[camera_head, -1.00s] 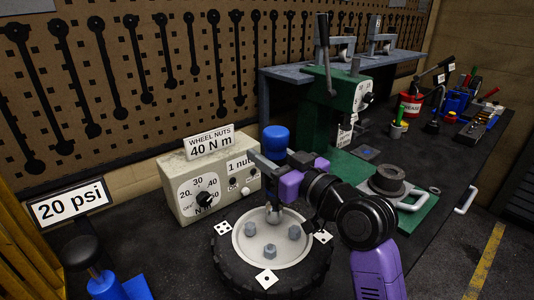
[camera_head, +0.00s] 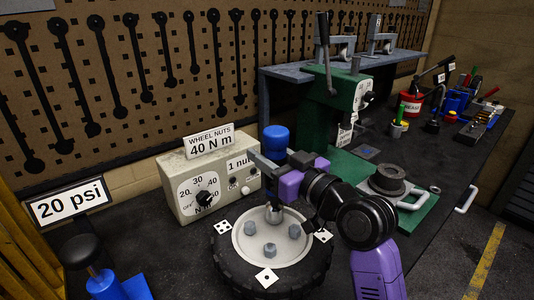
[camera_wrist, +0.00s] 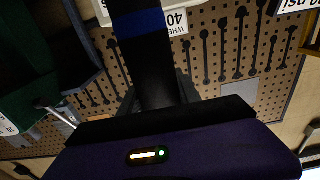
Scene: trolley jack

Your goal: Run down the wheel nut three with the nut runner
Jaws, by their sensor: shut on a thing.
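A tyred wheel (camera_head: 240,252) with a pale hub lies flat on the bench. Three hex nuts (camera_head: 270,250) show on the hub, at its front, left and right. My gripper (camera_head: 268,168) is shut on the upright nut runner (camera_head: 276,138), which has a blue top. The runner's metal socket end (camera_head: 274,214) is down at the hub's far side and hides what is under it. I cannot tell whether it is seated on a nut. The runner's dark shaft with a blue band (camera_wrist: 140,22) also shows in the wrist view.
A beige control box (camera_head: 205,187) with a dial stands close behind the wheel on the left, under a "40 N m" sign (camera_head: 209,143). A green press (camera_head: 335,110) stands behind, with a green plate and handle (camera_head: 412,203) at right. A blue-based black knob (camera_head: 82,252) is front left.

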